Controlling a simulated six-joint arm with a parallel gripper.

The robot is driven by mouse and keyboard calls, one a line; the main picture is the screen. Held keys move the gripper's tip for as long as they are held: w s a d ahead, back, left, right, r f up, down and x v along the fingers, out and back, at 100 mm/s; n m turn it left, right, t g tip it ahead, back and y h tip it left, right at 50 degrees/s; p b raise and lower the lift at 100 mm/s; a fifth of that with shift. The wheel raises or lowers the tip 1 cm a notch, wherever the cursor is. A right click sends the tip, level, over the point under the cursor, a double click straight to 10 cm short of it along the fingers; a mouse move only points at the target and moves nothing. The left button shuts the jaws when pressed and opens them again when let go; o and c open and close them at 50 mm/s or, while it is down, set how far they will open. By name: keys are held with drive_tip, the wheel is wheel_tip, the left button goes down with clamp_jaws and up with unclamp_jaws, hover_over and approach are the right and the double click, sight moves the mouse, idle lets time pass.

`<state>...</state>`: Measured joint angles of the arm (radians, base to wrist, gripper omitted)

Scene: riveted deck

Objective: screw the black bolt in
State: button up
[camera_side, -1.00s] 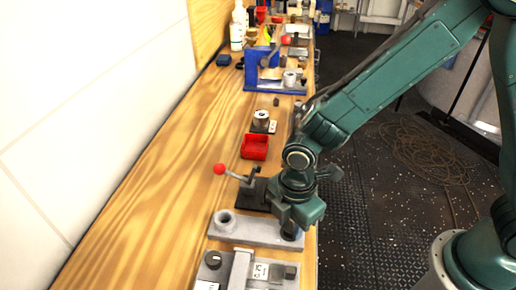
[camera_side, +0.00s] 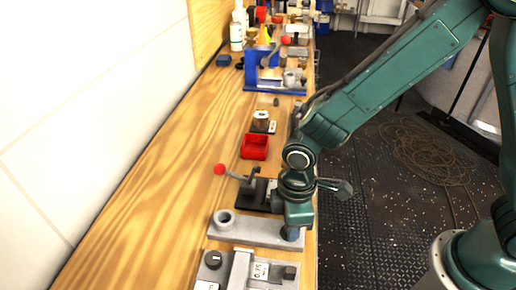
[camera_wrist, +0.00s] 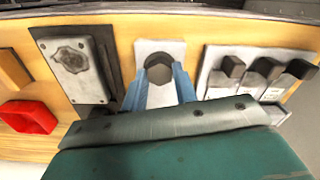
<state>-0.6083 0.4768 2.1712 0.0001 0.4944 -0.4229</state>
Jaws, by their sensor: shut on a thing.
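The black bolt (camera_wrist: 158,68) shows its dark hexagonal head in the wrist view, at the end of a pale grey plate (camera_wrist: 160,47). My gripper (camera_wrist: 158,78) has its two blue fingers on either side of the head and is shut on it. In the side view my gripper (camera_side: 292,233) points down at the right end of the grey plate (camera_side: 255,229). The bolt is hidden there by the gripper. How deep the bolt sits cannot be told. A round hollow grey boss (camera_side: 226,219) stands on the plate's left end.
A black-based fixture with a red-knobbed lever (camera_side: 220,169) stands just behind the plate. A grey panel with knobs (camera_side: 213,259) lies close in front. A red bin (camera_side: 254,146) and a blue fixture (camera_side: 262,76) are farther back. The left side of the bench is clear.

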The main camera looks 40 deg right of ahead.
drive_tip(key=shift+w+r, duration=0.1)
drive_tip(key=o, duration=1)
drive_tip(key=shift+c, duration=0.2)
drive_tip(key=shift+r, duration=0.1)
wheel_tip(320, 180, up, 14)
drive_tip(key=shift+f, duration=0.2)
